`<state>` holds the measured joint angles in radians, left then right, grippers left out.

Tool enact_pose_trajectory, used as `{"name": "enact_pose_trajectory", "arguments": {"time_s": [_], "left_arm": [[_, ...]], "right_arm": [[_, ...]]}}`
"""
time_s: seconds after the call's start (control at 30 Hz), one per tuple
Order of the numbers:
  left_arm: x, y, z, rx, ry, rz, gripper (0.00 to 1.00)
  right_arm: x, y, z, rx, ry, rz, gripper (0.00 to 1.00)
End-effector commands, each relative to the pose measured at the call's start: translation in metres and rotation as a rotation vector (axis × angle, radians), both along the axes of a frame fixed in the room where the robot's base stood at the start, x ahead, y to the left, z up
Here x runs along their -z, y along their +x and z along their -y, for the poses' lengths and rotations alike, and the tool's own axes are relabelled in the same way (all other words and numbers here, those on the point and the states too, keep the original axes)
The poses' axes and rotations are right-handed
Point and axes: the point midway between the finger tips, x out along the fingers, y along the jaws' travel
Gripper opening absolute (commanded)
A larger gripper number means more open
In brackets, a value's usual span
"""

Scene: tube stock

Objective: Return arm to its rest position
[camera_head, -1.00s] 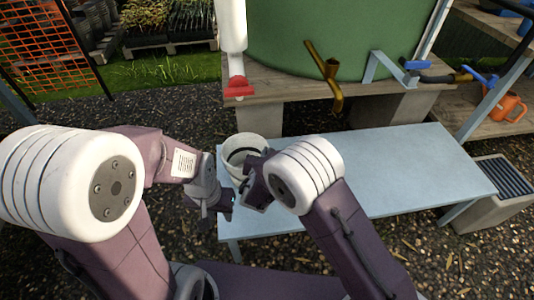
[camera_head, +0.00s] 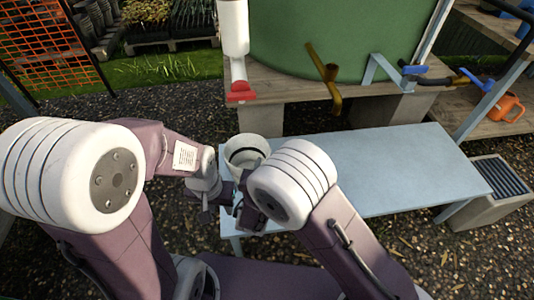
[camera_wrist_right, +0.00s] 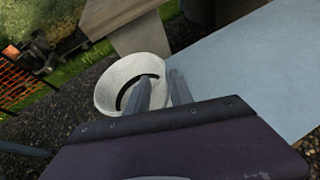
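My left gripper (camera_head: 226,205) hangs at the front left corner of the pale blue table, left of the white bucket; its fingers are small and dark, and their gap is unclear. My right gripper (camera_head: 240,210) is close beside it, partly hidden by my right arm. The white bucket (camera_head: 246,141) stands upright at the table's left end, with a dark curved band inside. The bucket also shows in the right wrist view (camera_wrist_right: 104,93).
The pale blue table (camera_head: 400,170) is bare to the right of the bucket. Behind it are a green tank (camera_head: 300,35) on a wooden stand, a brown tap (camera_head: 331,75) and a white pipe with a red end (camera_head: 240,91). A grey grated block (camera_head: 480,205) stands at the right.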

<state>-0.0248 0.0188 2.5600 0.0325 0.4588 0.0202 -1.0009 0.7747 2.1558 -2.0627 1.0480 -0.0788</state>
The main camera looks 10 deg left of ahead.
Motion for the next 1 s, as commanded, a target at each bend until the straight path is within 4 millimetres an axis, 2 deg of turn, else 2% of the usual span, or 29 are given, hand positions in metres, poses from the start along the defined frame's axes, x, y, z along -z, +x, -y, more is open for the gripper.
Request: {"name": "enact_pose_trajectory", "arguments": {"time_s": [0.17, 0.77, 0.87, 0.97, 1.0], "left_arm": [[-0.005, 0.000, 0.000, 0.000, 0.000, 0.000, 0.36], [-0.004, 0.000, 0.000, 0.000, 0.000, 0.000, 0.36], [-0.005, 0.000, 0.000, 0.000, 0.000, 0.000, 0.36], [-0.004, 0.000, 0.000, 0.000, 0.000, 0.000, 0.36], [-0.004, 0.000, 0.000, 0.000, 0.000, 0.000, 0.36]], "right_arm": [[-0.005, -0.011, 0.000, 0.000, 0.000, 0.000, 0.28], [-0.004, -0.009, 0.004, 0.009, 0.000, 0.000, 0.28], [-0.016, 0.013, 0.032, 0.090, 0.022, 0.015, 0.28], [-0.053, 0.050, 0.094, 0.256, 0.087, 0.066, 0.28], [-0.065, 0.057, 0.130, 0.357, 0.114, 0.079, 0.28]]}}
